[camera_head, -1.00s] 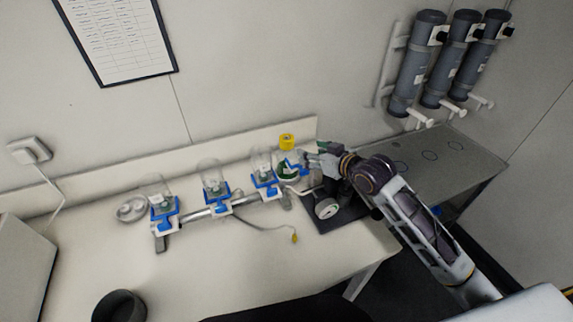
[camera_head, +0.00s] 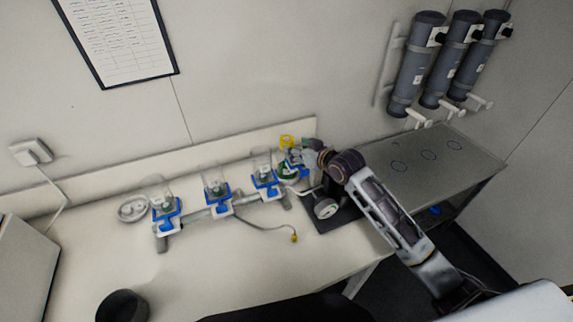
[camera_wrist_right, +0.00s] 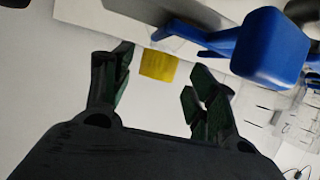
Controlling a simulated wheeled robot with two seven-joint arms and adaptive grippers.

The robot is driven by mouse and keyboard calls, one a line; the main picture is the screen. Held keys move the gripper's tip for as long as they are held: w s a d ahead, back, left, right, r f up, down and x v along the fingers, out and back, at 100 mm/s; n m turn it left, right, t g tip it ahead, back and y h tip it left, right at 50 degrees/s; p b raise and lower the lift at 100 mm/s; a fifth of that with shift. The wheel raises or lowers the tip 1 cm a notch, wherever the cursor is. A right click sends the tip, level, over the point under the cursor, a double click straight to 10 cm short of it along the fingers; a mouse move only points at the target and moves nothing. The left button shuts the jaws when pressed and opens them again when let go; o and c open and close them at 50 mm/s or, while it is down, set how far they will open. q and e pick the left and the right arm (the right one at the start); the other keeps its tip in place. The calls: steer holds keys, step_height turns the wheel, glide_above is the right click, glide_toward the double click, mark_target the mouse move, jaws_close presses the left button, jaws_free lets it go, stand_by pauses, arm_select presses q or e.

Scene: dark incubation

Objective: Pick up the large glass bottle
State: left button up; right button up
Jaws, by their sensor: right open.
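The glass bottle with a yellow cap (camera_head: 287,141) stands at the right end of the clamp rack on the bench. Green shows low in its body (camera_head: 286,174), and my gripper partly hides it. My right gripper (camera_head: 298,157) is beside the bottle, its fingers small and hard to make out there. In the right wrist view the right gripper (camera_wrist_right: 162,95) is open, with a yellow patch (camera_wrist_right: 158,65), apparently the cap, beyond and between its fingertips. I cannot tell whether they touch the bottle. My left gripper is not in view.
A rack with several blue clamps (camera_head: 217,198) holds clear vessels left of the bottle. A blue clamp (camera_wrist_right: 268,48) is close to my right fingers. A dark cup (camera_head: 121,307) stands at front left.

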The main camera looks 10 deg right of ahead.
mark_target(290, 144)
steer(key=shift+w+a, duration=0.1)
steer(key=shift+w, duration=0.05)
stand_by(0.3)
steer(key=shift+p+x, duration=0.65)
steer(key=shift+x, duration=1.85)
jaws_close()
